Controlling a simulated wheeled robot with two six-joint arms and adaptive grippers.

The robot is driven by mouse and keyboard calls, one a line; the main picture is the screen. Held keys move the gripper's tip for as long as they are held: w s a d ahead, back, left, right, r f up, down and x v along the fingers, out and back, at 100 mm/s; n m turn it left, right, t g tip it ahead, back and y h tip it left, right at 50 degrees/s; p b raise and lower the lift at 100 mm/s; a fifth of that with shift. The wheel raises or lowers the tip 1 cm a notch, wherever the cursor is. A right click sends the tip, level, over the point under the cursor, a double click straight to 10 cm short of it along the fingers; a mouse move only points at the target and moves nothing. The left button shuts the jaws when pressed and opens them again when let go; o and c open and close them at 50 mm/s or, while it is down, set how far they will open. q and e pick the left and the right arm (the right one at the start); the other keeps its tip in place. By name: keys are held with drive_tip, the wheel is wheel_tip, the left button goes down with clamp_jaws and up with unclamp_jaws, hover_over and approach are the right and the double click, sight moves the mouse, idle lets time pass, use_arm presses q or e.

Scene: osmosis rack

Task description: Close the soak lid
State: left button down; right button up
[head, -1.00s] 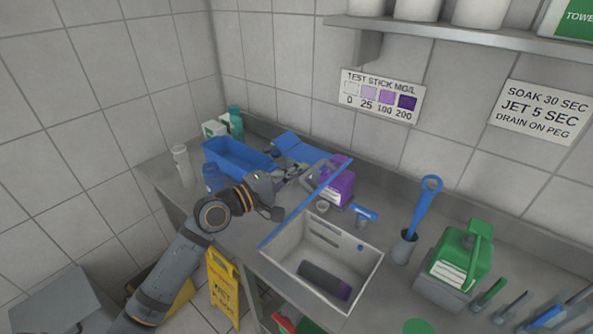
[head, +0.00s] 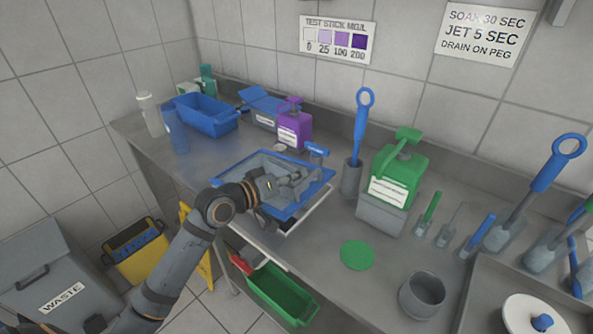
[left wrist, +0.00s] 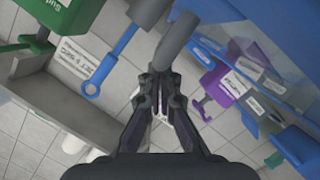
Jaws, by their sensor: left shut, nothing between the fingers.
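The soak lid (head: 257,167), a see-through panel with a blue rim, lies nearly flat over the top of the white soak bin (head: 307,212). A strip of the bin shows below the lid's near right edge. I cannot tell whether the lid is fully seated. My left gripper (head: 303,176) is over the lid, shut and empty, and hides part of it. I cannot tell whether it touches the lid. In the left wrist view the fingers (left wrist: 161,92) are together with nothing between them. My right gripper is not in view.
A blue tub (head: 207,121) and a purple bottle (head: 293,128) stand behind the lid. A blue-handled brush (head: 361,120) in a grey cup and a green jug (head: 400,172) stand to the right. A green disc (head: 357,255) lies on the counter.

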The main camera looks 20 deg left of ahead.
sight(307, 191)
use_arm(q)
drive_tip(key=shift+m, duration=0.6)
drive_tip(key=f+b, duration=0.1)
drive_tip(key=f, duration=0.1)
drive_tip(key=d+f+b, duration=0.1)
drive_tip(key=f, duration=0.1)
drive_tip(key=shift+s, duration=0.2)
drive_tip(key=shift+d+f+b, duration=0.1)
drive_tip(key=shift+f+b, duration=0.2)
drive_tip(key=shift+f, duration=0.15)
drive_tip(key=shift+s+f+m, duration=0.1)
drive_tip(key=shift+f+m, duration=0.15)
drive_tip(key=shift+m, duration=0.05)
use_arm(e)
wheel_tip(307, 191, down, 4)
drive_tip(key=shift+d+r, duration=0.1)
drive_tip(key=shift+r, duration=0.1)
